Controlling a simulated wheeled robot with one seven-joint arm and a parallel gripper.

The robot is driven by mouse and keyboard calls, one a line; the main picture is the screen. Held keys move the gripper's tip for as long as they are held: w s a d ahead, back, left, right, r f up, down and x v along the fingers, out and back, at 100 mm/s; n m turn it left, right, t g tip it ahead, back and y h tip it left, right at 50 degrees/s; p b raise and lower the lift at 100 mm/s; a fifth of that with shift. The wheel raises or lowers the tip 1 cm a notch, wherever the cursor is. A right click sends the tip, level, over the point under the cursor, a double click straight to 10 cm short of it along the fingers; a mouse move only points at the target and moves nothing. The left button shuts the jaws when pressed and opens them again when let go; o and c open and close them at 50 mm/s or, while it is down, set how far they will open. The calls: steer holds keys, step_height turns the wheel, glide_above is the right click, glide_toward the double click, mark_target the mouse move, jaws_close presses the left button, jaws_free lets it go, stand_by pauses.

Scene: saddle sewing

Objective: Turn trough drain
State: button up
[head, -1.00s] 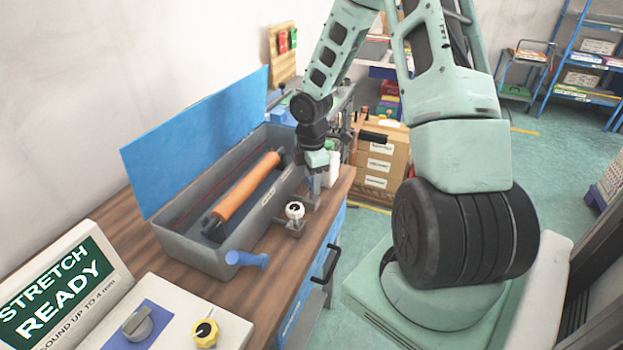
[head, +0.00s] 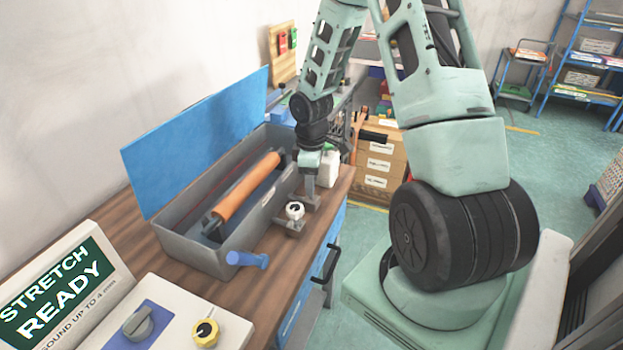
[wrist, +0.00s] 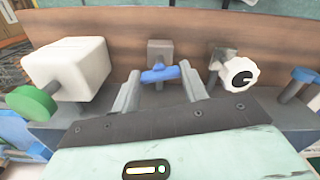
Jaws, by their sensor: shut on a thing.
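The trough (head: 205,255) is a long grey box with its blue lid (head: 200,140) standing open along the back. A small blue handle (wrist: 160,74) on a grey fitting (wrist: 160,48) shows in the wrist view. My gripper (wrist: 160,88) has its fingers on either side of this handle and is shut on it; the handle lies crosswise. In the head view my gripper (head: 309,200) is low at the trough's front side, and it hides the handle. A white knob with a black face (head: 294,210) stands beside it, apart from the fingers.
An orange roller (head: 246,187) lies in the trough. A blue crank-like handle (head: 247,259) sticks out at its near corner. A white container with a green cap (wrist: 70,72) is close left of my gripper in the wrist view. A control panel (head: 175,320) stands nearest.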

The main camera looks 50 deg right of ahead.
steer(key=shift+m, duration=1.6)
steer(key=o, duration=1)
step_height(320, 180, up, 17)
steer(key=shift+r+b, duration=0.2)
steer(key=shift+b, duration=0.55)
